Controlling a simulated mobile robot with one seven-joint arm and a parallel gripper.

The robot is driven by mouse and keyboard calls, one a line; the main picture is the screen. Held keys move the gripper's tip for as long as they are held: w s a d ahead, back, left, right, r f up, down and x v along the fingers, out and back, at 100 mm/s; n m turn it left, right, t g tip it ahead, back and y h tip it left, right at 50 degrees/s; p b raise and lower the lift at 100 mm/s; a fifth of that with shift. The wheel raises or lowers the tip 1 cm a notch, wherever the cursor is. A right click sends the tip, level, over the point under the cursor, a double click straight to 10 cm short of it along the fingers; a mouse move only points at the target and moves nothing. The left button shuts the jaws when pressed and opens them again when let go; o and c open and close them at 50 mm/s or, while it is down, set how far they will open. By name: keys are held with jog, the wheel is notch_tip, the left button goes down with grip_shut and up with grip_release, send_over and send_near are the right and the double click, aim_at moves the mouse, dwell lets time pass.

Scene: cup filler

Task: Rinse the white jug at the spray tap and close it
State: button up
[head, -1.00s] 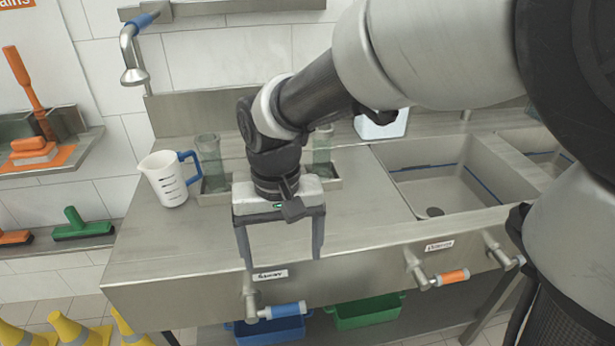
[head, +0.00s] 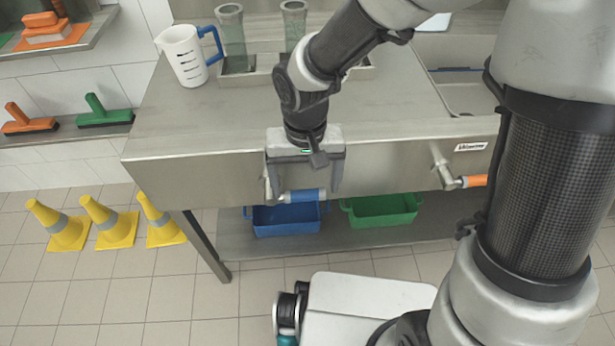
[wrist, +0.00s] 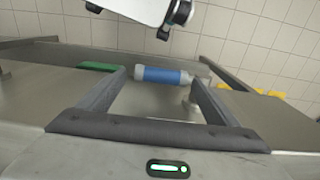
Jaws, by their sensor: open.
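The white jug (head: 184,56) with a blue handle and dark markings stands upright at the left of the steel counter in the head view. My gripper (head: 305,196) is open at the counter's front face, pointing down, with a blue-handled valve lever (head: 302,195) showing between its fingers. In the wrist view the blue handle (wrist: 162,75) lies crosswise beyond the gap between the open fingertips (wrist: 158,82). I cannot tell whether the fingers touch it. The spray tap is out of the head view now.
A blue bin (head: 286,218) and a green bin (head: 382,209) sit on the shelf below. An orange-handled lever (head: 474,181) is to the right. Two glass cylinders stand in a tray (head: 262,75) behind my arm. Yellow cones (head: 110,222) stand on the floor at left.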

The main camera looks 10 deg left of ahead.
aim_at(308, 192)
jog(key=shift+f, duration=0.85)
jog(key=shift+c, duration=0.2)
jog(key=c, duration=1.2)
jog(key=shift+d+y+p, duration=0.1)
jog(key=shift+y+p, duration=0.2)
jog(key=shift+p, duration=0.15)
jog(key=shift+d+f+g+y+p, duration=0.1)
jog(key=shift+f+g+y+p, duration=0.2)
jog(key=shift+f+y+p, duration=0.85)
jog(key=shift+y+p, duration=0.15)
jog(key=shift+p, duration=0.35)
